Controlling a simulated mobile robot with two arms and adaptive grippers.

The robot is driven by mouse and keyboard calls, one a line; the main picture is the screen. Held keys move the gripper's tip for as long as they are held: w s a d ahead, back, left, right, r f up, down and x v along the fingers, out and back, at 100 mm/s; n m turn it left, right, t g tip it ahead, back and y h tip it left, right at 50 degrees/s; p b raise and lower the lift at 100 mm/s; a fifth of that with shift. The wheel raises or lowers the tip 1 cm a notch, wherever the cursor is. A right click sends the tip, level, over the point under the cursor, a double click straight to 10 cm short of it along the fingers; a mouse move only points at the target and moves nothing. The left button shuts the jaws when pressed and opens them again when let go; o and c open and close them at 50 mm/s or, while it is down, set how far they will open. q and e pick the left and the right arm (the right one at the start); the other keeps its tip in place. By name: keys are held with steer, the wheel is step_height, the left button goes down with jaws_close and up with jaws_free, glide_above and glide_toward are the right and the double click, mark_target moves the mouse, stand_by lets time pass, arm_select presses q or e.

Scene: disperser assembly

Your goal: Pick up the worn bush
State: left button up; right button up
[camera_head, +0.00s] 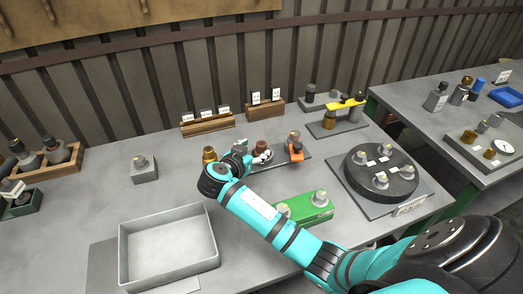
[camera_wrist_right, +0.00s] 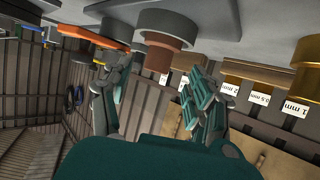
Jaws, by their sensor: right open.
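A reddish-brown bush (camera_head: 261,146), apparently the worn bush, stands on a grey round seat on the dark plate at the middle of the bench. My right gripper (camera_head: 262,157) is at it in the head view. In the wrist view, which is upside down, the bush (camera_wrist_right: 158,58) shows between the two open fingers of the right gripper (camera_wrist_right: 155,82). There is space on both sides, and I see no clear contact. A brass bush (camera_head: 209,154) stands to the left, and a brass part also shows in the wrist view (camera_wrist_right: 300,84). My left gripper is out of view.
An orange part (camera_head: 296,152) stands close to the right of the bush. A green block (camera_head: 308,207) and a round dark fixture (camera_head: 382,186) are at the right. An empty grey tray (camera_head: 168,245) is at front left. Labelled wooden racks (camera_head: 208,124) stand behind.

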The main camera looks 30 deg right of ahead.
mark_target(260, 145)
steer(key=x, duration=0.1)
steer(key=p+x, duration=0.1)
steer(key=x, duration=0.1)
steer(key=r+x, duration=0.1)
steer(key=shift+d+f+p, duration=0.2)
steer(key=shift+d+p, duration=0.15)
steer(key=shift+d, duration=0.15)
steer(key=shift+w+d+f, duration=0.2)
steer(key=shift+d, duration=0.05)
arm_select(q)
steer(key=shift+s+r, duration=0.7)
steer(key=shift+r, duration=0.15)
arm_select(e)
steer(key=shift+a, duration=0.1)
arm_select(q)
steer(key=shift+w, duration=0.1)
arm_select(e)
jaws_close()
